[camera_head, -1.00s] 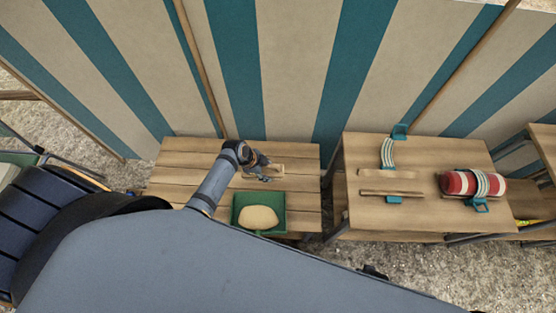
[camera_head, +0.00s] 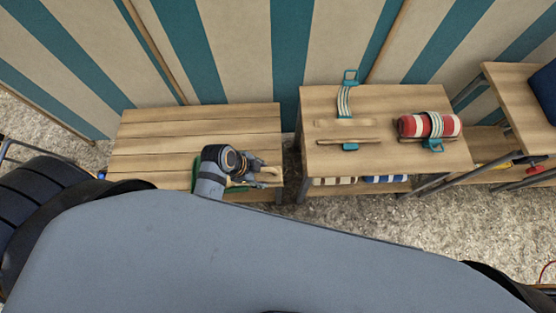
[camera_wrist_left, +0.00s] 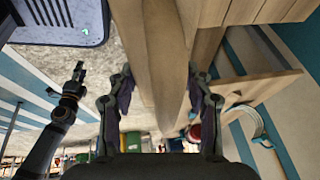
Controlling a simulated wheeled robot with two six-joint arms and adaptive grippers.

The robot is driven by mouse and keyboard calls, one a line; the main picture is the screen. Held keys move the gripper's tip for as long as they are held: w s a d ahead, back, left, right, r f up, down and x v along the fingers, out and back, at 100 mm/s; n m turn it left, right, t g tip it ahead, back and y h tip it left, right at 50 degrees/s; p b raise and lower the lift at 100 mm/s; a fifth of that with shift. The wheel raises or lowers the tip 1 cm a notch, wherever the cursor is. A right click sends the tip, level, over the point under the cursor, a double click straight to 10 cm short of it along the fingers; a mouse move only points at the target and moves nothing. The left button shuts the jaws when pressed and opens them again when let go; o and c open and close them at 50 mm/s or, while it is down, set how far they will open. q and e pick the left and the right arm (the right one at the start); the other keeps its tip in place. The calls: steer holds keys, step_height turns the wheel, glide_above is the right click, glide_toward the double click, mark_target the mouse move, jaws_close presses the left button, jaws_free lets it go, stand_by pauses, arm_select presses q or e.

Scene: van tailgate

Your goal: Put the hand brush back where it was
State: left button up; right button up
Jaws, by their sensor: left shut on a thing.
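The hand brush, a pale wooden piece (camera_head: 268,172), is in my left gripper (camera_head: 250,174) over the front right part of the slatted wooden bench. In the left wrist view its wood (camera_wrist_left: 163,60) runs between the two fingers of the left gripper (camera_wrist_left: 160,85), which is shut on it. Its bristles cannot be made out. A green dustpan (camera_head: 236,189) lies under my left forearm and is mostly hidden. My right gripper (camera_wrist_left: 77,72) shows small at the left of the left wrist view; its jaw opening is unclear.
The slatted bench (camera_head: 150,135) is bare at its left and back. A second wooden table (camera_head: 375,103) to the right bears a striped strap (camera_head: 344,100), wooden strips and a red-and-white roll (camera_head: 412,126). A striped wall stands behind. A gap separates the two.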

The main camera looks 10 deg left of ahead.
arm_select(q)
steer(key=w+f+b, duration=0.1)
steer(key=w+f, duration=0.2)
steer(key=w, duration=0.1)
steer(key=w+f+b, duration=0.1)
steer(key=w+f, duration=0.2)
steer(key=w, duration=0.2)
steer(key=w+f+b, duration=0.1)
steer(key=w+f, duration=0.2)
steer(key=w, duration=0.1)
steer(key=shift+w+d+f+b, duration=0.2)
steer(key=shift+w+b, duration=0.05)
steer(key=shift+b, duration=0.05)
steer(key=shift+w+f, duration=0.15)
steer(key=shift+f, duration=0.05)
steer(key=shift+w+f+b, duration=0.15)
steer(key=shift+f+b, duration=0.35)
steer(key=shift+f, duration=1.1)
steer(key=shift+f, duration=0.2)
steer(key=o, duration=1.1)
steer(key=shift+o, duration=0.3)
steer(key=shift+r, duration=0.15)
